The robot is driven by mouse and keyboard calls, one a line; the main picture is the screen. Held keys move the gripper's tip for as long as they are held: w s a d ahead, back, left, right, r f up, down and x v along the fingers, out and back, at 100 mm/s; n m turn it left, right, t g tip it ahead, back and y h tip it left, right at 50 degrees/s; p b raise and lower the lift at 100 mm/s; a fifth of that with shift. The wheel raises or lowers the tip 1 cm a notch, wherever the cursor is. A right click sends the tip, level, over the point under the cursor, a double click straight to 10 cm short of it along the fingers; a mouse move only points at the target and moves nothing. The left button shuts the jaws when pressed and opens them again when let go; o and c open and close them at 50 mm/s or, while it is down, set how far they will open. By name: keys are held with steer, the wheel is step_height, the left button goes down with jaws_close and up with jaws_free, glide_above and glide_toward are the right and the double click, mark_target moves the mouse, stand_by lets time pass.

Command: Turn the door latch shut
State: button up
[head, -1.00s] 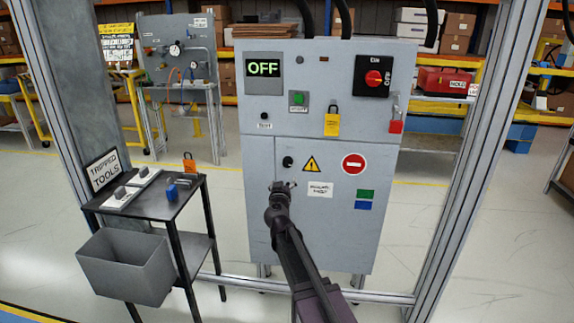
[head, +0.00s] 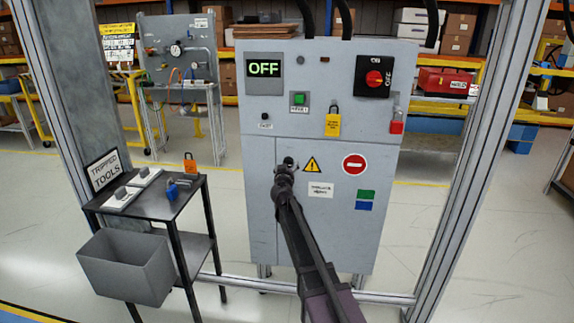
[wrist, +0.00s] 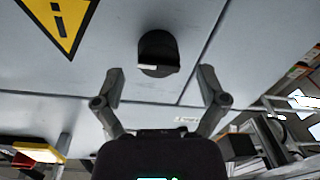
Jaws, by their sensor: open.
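The door latch is a small round black knob (wrist: 158,54) on the grey cabinet door, with a short pale mark on its lower edge in the wrist view. In the head view, the latch (head: 288,160) shows just above my gripper (head: 284,170), left of the yellow warning triangle and partly hidden. In the wrist view my gripper (wrist: 158,85) is open, its two fingers spread on either side below the knob. No contact with the knob shows. The cabinet door (head: 330,230) lies flat in the cabinet front.
A tool cart (head: 150,215) stands at left. Metal posts frame the cabinet; open floor lies around it.

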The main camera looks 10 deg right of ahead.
steer(key=shift+x, duration=1)
steer(key=c, duration=1.2)
